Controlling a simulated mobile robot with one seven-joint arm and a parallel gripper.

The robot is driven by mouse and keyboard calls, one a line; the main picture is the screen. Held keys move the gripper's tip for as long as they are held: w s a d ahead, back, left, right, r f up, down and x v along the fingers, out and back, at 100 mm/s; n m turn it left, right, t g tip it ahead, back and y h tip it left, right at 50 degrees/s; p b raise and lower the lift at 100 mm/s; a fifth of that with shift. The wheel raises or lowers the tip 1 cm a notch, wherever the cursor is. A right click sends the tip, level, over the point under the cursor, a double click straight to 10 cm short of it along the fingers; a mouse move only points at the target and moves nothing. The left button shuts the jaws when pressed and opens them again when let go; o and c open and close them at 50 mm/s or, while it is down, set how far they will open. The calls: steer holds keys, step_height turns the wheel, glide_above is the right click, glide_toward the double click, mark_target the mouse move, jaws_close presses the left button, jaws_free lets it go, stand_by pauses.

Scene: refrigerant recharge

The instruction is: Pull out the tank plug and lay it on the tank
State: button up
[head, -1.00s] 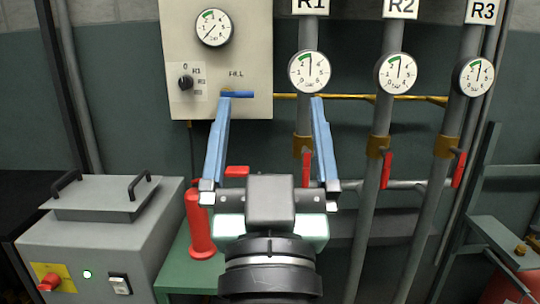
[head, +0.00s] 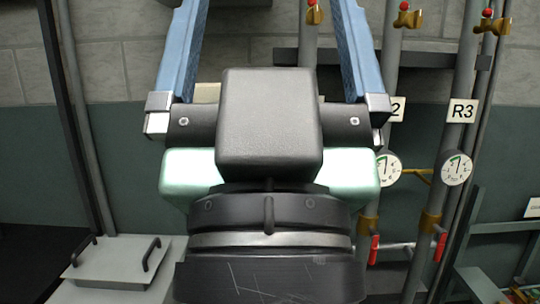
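My gripper (head: 268,22) is large in the middle of the head view, with its two blue fingers wide apart. The fingertips run out of the top of the picture. I cannot make out a tank or a tank plug in this view. My gripper and wrist hide much of the middle, including most of the gauge panel.
Pipes with brass fittings and red knobs (head: 403,17) stand at the right, one labelled R3 (head: 462,111), with gauges (head: 457,168) and red-handled valves (head: 440,247) lower down. A grey box with two handles (head: 112,268) is at lower left. A green frame (head: 505,228) stands at far right.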

step_height(320, 180, up, 6)
steer(key=p, duration=0.4)
steer(key=shift+r, duration=0.2)
steer(key=shift+w+f, duration=0.1)
steer(key=shift+f, duration=0.2)
steer(key=c, duration=0.3)
steer(key=w+f+g+h+b, duration=0.15)
steer(key=w+f+b, duration=0.25)
steer(key=f+b, duration=0.85)
steer(key=w+d+f+m+g+b, duration=0.15)
steer(key=w+f+b, duration=0.35)
steer(key=f, duration=1.5)
steer(key=w+a+f+g+b, duration=0.15)
steer(key=w+f+b, duration=0.25)
steer(key=f+b, duration=0.85)
steer(key=f+g+b, duration=0.1)
steer(key=f+b, duration=0.5)
steer(key=f, duration=1.3)
steer(key=s+f+n+g+y+b, duration=0.1)
steer(key=f+b, duration=0.6)
steer(key=f, duration=1.2)
steer(key=s+f+g+b, duration=0.1)
steer(key=f+g+b, duration=0.2)
steer(key=f, duration=1.6)
steer(key=shift+s+a+f+n+y+b, duration=0.15)
steer(key=shift+a+f+n+y+b, duration=0.1)
steer(key=shift+b, duration=1.85)
